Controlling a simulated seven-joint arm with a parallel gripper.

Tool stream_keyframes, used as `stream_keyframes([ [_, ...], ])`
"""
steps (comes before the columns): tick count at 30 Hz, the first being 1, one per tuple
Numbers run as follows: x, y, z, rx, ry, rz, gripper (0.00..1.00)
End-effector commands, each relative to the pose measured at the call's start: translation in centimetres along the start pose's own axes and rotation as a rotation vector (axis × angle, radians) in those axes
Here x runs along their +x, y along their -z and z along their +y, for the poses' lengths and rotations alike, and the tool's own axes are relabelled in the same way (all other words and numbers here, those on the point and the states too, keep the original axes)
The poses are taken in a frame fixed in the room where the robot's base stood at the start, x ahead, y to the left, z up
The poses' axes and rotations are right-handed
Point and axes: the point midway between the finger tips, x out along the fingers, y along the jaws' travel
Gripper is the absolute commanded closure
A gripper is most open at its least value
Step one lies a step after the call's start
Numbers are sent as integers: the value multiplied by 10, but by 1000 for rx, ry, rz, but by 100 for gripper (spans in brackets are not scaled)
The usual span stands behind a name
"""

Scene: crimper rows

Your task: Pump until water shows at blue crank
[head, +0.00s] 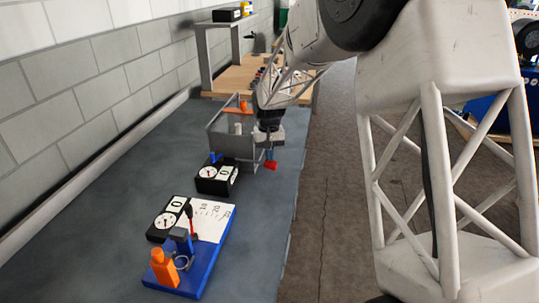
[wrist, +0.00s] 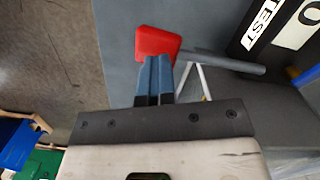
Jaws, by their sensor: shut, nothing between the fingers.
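A grey open tank (head: 232,150) stands at the table's right edge in the head view. A red grip (head: 271,165) is at its near right; in the wrist view the red grip (wrist: 158,42) ends a grey lever rod (wrist: 222,62). My gripper (head: 269,154) is just above the red grip, its blue fingers shut and empty. In the wrist view the closed fingertips (wrist: 157,62) overlap the grip's lower edge; I cannot tell whether they touch. A small blue part (head: 215,158), perhaps a crank, shows by a black gauge box (head: 217,178). I cannot make out any water.
Nearer on the table (head: 110,170) is a blue base (head: 215,250) with an orange bottle (head: 164,270), a white scale sheet (head: 212,212) and another gauge box (head: 166,220). A wooden bench (head: 235,80) and a grey shelf stand behind. The front left table is clear.

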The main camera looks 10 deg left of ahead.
Motion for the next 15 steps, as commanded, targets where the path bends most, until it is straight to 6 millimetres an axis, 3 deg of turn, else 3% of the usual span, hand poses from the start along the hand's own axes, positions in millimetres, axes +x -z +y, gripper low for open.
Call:
stream_keyframes([
  [6, 11, 1, -1, -1, 1, 0, 100],
  [15, 12, 1, -1, -1, 0, -1, 100],
])
